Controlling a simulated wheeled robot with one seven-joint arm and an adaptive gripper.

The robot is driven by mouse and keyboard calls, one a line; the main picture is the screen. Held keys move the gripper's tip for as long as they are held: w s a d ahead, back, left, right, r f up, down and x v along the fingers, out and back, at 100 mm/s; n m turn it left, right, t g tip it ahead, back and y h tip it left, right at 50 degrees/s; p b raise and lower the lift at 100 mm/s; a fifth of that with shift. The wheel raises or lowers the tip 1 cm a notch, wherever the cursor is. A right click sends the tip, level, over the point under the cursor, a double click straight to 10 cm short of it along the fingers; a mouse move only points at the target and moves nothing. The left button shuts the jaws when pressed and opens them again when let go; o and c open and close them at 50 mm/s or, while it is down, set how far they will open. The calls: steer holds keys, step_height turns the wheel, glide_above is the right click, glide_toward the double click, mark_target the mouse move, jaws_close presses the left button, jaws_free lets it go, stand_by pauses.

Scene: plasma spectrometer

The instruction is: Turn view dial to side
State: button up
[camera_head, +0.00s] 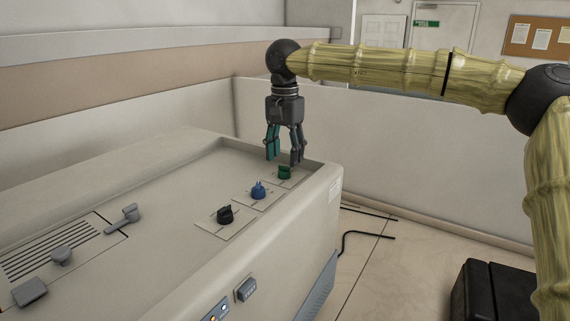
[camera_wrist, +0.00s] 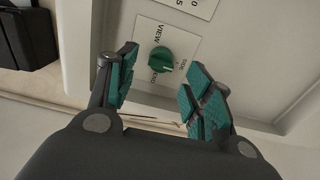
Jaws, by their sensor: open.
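The green view dial (camera_head: 285,172) is the farthest of the three dials in a row on top of the beige machine (camera_head: 170,180). In the wrist view the green dial (camera_wrist: 161,60) sits on a white plate (camera_wrist: 183,48) marked VIEW, with a label reading SIDE at its right; a second label is partly legible. My gripper (camera_head: 285,160) points down above the green dial. In the wrist view its teal-padded fingers (camera_wrist: 160,80) are spread, with the dial seen in the gap between them. Nothing is held, and I cannot tell any contact with the dial.
A blue dial (camera_head: 258,190) and a black dial (camera_head: 225,214) stand nearer along the same row. A raised rim borders the machine's recessed top. A low wall (camera_head: 400,165) stands behind.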

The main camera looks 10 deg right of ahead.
step_height(320, 180, up, 8)
stand_by(0.4)
steer(key=shift+f, duration=0.1)
